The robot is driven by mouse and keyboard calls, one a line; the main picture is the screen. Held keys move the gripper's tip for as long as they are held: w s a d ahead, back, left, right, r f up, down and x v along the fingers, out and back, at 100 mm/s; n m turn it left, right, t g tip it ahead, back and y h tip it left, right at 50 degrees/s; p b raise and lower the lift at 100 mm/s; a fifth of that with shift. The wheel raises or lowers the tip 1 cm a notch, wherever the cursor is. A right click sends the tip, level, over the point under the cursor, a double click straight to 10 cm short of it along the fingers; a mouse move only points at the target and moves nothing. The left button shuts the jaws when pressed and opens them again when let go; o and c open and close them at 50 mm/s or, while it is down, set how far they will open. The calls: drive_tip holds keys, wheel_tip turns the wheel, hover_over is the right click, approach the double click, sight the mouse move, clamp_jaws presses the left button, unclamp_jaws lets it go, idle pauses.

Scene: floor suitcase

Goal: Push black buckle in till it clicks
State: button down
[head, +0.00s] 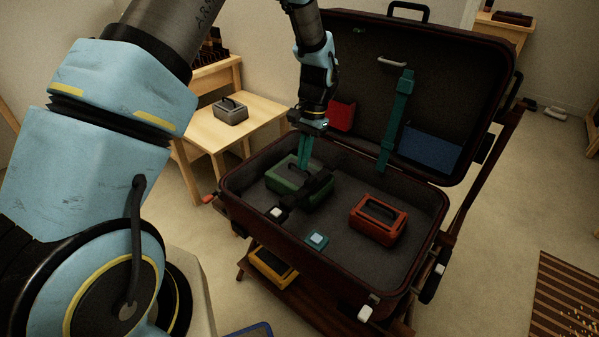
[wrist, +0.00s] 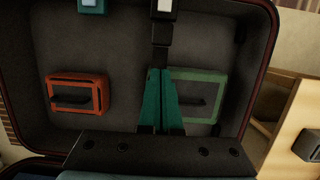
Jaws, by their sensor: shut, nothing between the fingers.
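My gripper (head: 303,166) points down into the open suitcase (head: 340,262), over the green case (head: 285,183). In the wrist view its teal fingers (wrist: 160,71) are shut and empty, with their tips in front of a black strap (wrist: 161,52). I cannot tell whether they touch it. The black buckle (head: 278,212), with a pale button on top, is at the suitcase's near left side. It also shows at the top edge of the wrist view (wrist: 163,8), partly cut off. The fingers hide part of the strap.
A teal buckle (head: 317,240) with a light button sits at the near wall. An orange case (head: 378,220) lies to the right. The raised lid (head: 440,100) carries a hanging teal strap (head: 396,120). A small wooden table (head: 250,120) stands behind on the left.

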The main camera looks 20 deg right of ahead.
sight(296, 197)
drive_tip(key=p+x, duration=0.1)
drive_tip(key=x, duration=0.8)
drive_tip(key=shift+a, duration=0.1)
